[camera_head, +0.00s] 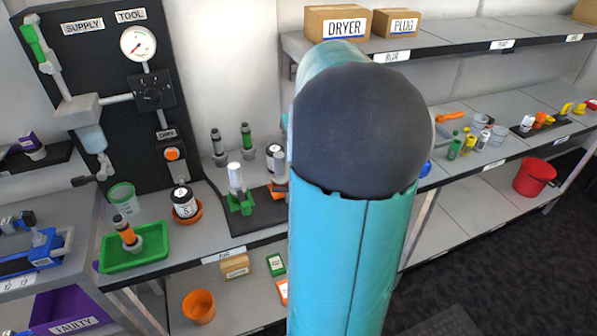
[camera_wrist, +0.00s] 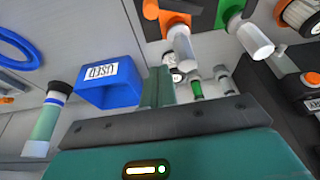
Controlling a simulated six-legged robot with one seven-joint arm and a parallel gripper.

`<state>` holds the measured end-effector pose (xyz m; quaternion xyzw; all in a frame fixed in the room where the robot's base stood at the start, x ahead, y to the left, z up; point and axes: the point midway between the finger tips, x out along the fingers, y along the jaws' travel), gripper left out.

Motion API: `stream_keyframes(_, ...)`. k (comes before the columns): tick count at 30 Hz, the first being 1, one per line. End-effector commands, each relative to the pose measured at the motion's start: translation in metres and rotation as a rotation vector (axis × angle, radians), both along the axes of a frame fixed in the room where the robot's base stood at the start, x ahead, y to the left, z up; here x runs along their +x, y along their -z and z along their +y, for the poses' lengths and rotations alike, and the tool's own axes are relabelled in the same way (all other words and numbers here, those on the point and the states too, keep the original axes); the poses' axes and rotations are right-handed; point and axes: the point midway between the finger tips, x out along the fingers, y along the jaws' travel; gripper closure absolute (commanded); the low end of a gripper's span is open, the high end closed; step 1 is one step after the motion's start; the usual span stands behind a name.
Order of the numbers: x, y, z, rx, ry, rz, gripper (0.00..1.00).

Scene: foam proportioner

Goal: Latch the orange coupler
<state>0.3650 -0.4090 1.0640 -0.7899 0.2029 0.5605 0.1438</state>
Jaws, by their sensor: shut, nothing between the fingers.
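In the wrist view, an orange fitting (camera_wrist: 170,18) with a pale cylinder pointing down from it stands near the top, next to a green fitting with a pale cylinder (camera_wrist: 250,38). I cannot tell whether its latch is closed. My gripper (camera_wrist: 157,84) shows as teal fingers held together, with nothing between them, below and apart from the orange fitting. In the head view my arm hides the gripper. An orange round part (camera_head: 172,154) sits under the DRY label on the dark panel. An orange-banded dark piece (camera_head: 126,232) stands in the green tray (camera_head: 150,246).
A blue USED bin (camera_wrist: 108,82) is left of the fingers in the wrist view. In the head view, a white cylinder on a green base (camera_head: 238,190) stands on the bench by my arm. A gauge (camera_head: 138,43) tops the panel. Shelves with boxes (camera_head: 337,22) are at right.

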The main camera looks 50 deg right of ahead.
Motion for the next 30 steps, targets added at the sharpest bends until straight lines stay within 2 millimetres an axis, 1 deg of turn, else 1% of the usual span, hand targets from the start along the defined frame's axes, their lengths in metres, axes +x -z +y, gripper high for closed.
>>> stream_keyframes(5, 0.000, 0.002, -0.001, 0.001, 0.001, 0.001, 1.00)
stream_keyframes(8, 0.002, 0.010, -0.001, 0.003, 0.001, 0.002, 1.00)
stream_keyframes(11, 0.006, 0.024, -0.003, 0.005, 0.001, 0.002, 1.00)
stream_keyframes(18, 0.020, 0.065, -0.009, 0.005, -0.002, 0.002, 1.00)
stream_keyframes(25, 0.031, 0.098, -0.014, 0.003, -0.003, 0.002, 1.00)
stream_keyframes(30, 0.008, 0.094, -0.003, 0.000, 0.001, 0.000, 1.00)
